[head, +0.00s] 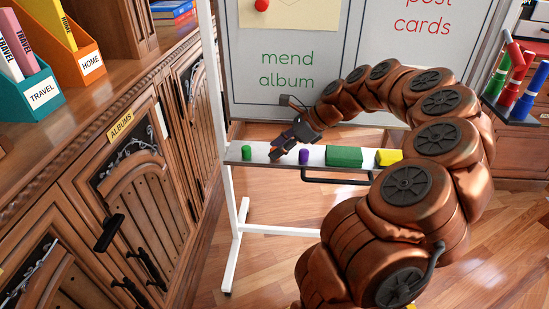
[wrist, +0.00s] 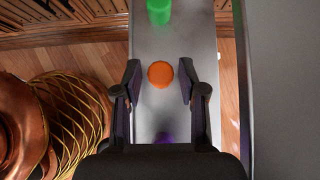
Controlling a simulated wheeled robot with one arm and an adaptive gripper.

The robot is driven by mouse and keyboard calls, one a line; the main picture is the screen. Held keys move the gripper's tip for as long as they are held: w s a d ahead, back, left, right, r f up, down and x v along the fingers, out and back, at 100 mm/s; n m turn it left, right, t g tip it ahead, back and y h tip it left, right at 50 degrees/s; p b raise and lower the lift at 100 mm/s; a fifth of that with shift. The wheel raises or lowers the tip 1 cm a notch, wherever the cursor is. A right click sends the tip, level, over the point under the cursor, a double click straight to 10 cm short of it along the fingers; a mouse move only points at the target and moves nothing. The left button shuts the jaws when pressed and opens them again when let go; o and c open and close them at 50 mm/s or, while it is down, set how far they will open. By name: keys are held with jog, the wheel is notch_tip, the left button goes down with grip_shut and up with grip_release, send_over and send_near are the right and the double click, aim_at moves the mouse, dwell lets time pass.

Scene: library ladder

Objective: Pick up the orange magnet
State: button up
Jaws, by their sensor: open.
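The orange magnet (wrist: 160,74) is a small round disc on the grey tray (wrist: 144,40) in the wrist view. It lies between the two fingertips of my gripper (wrist: 159,80), with a gap on each side. My gripper is open and empty. In the head view my gripper (head: 281,153) is over the whiteboard's tray (head: 263,155), between a green magnet (head: 246,152) and a purple magnet (head: 304,156). The orange magnet is hidden there, behind my gripper. The wrist view also shows the green magnet ahead and the purple one near the palm.
Wooden cabinets (head: 130,200) stand at the left.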

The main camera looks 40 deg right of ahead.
jog(key=shift+x, duration=0.75)
jog(key=c, duration=0.7)
jog(key=shift+r, duration=0.1)
jog(key=shift+r, duration=0.45)
notch_tip(320, 180, up, 3)
jog(key=shift+s+p, duration=0.1)
jog(key=shift+p, duration=0.95)
jog(key=s+d+r+p, duration=0.1)
jog(key=s+p, duration=0.2)
jog(key=s, duration=1.3)
jog(key=shift+w+d+r+p, duration=0.1)
jog(key=shift+w+r+p, duration=0.05)
jog(key=shift+r+p, duration=2)
jog(key=shift+w+r+b, duration=0.1)
jog(key=shift+r+b, duration=0.25)
jog(key=shift+b, duration=0.1)
